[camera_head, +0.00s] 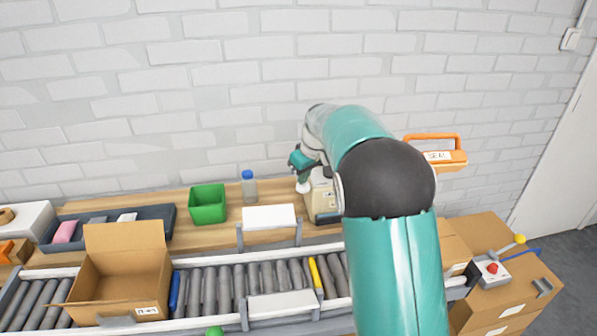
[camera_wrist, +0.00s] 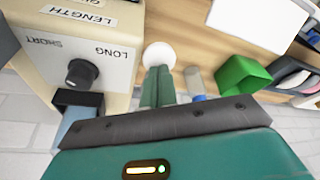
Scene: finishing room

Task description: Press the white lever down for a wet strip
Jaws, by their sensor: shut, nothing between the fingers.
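The cream dispenser (camera_head: 324,199) stands on the wooden bench against the wall, partly hidden by my arm. In the wrist view its panel (camera_wrist: 88,50) reads LENGTH, SHORT and LONG and has a black dial (camera_wrist: 82,73). A dark slot with a blue-grey piece below it shows under the panel. The lever's round white knob (camera_wrist: 158,54) shows beside the panel; it also shows in the head view (camera_head: 303,187). My gripper (camera_wrist: 157,72) is shut and empty, its fingertips at the knob's edge. I cannot tell whether they touch. In the head view my gripper (camera_head: 300,164) is just above the knob.
A green bin (camera_head: 207,205), a blue-capped bottle (camera_head: 249,188) and a white pad (camera_head: 269,216) stand left of the dispenser. A roller conveyor (camera_head: 225,290) with an open carton (camera_head: 125,272) runs in front. An orange device (camera_head: 440,157) and cartons (camera_head: 510,295) are at right.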

